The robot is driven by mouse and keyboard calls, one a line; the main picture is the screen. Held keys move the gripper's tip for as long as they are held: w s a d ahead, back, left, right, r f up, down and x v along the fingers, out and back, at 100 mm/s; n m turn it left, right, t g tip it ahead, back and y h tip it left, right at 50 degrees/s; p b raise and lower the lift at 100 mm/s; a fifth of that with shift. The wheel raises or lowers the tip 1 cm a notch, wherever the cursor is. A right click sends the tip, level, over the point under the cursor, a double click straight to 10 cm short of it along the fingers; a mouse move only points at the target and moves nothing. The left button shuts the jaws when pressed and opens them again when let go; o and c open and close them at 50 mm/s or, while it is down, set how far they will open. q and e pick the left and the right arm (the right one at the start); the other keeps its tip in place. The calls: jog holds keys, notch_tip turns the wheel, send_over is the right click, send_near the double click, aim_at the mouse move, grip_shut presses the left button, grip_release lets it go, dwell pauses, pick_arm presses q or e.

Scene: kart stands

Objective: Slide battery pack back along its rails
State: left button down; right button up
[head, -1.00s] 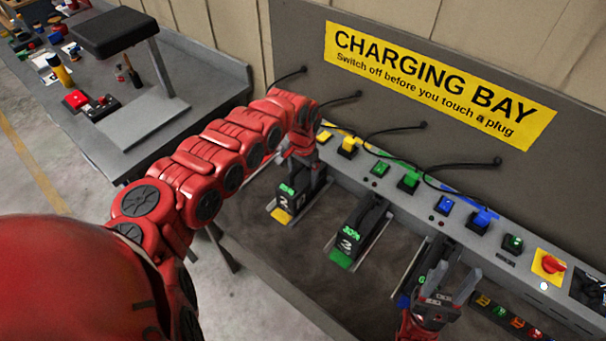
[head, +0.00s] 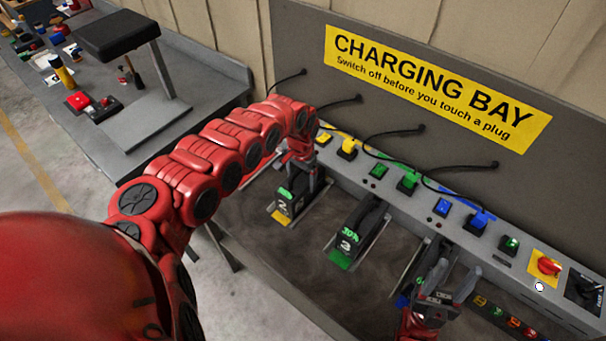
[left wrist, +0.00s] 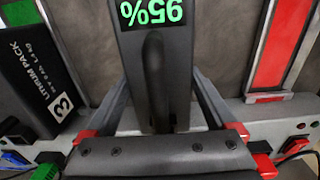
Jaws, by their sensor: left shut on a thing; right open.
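Battery pack 2 (head: 285,206) is a dark block with a green display, standing between rails (head: 316,207) with a yellow plate at the front. My left gripper (head: 302,178) is shut on its top from above, and the fingers hide part of the pack. In the left wrist view the pack's display (left wrist: 152,12) reads 95% and its dark handle (left wrist: 155,75) runs down the middle; the gripper (left wrist: 158,120) covers the lower part. My right gripper (head: 455,275) is open and empty, over the blue bay at the right.
Battery pack 3 (head: 350,239) stands in the green bay beside pack 2. An empty red bay (left wrist: 285,50) lies on its other side.

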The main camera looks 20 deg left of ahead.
aim_at(293, 187)
pick_arm(q)
jog(key=shift+s+a+p, duration=0.35)
jog(key=shift+s+p, duration=0.55)
jog(key=shift+p, duration=0.25)
jog(key=shift+s+a+p, duration=0.3)
jog(key=shift+s+p, duration=0.6)
jog(key=shift+p, duration=0.2)
jog(key=shift+f, duration=0.1)
